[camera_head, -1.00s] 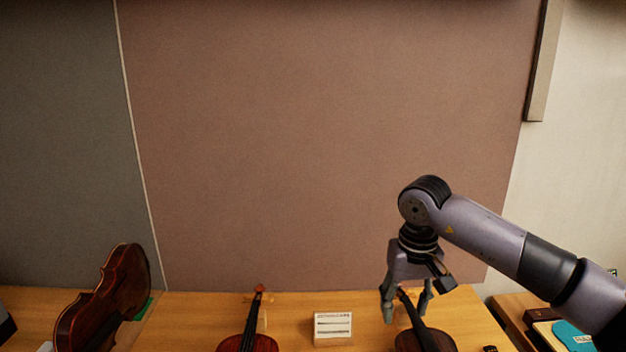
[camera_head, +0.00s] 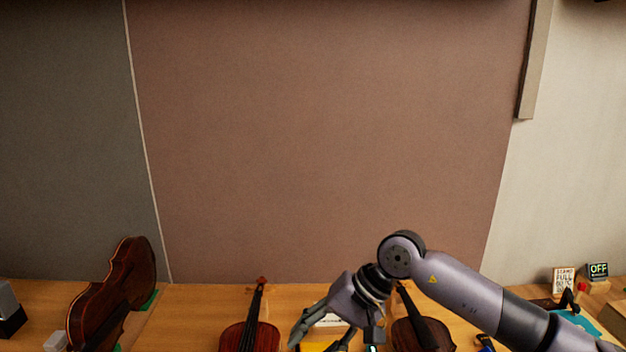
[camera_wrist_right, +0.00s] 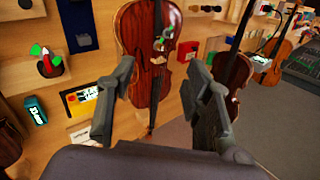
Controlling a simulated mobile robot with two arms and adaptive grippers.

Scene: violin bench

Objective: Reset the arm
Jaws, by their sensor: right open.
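My right gripper (camera_head: 322,338) comes in from the right in the head view and hangs over the bench, between the middle violin (camera_head: 250,335) and the right violin (camera_head: 420,332). In the right wrist view the right gripper (camera_wrist_right: 165,105) has its two fingers wide apart with nothing held between them. A violin (camera_wrist_right: 150,45) lies beyond the fingers in that view, apart from them as far as I can tell. My left gripper is not in the head view.
A larger dark string instrument (camera_head: 112,295) stands tilted at the left of the bench. A white card (camera_head: 330,320) is partly hidden behind my right gripper. A small OFF sign (camera_head: 598,270) stands at the far right. The wall above the bench is clear.

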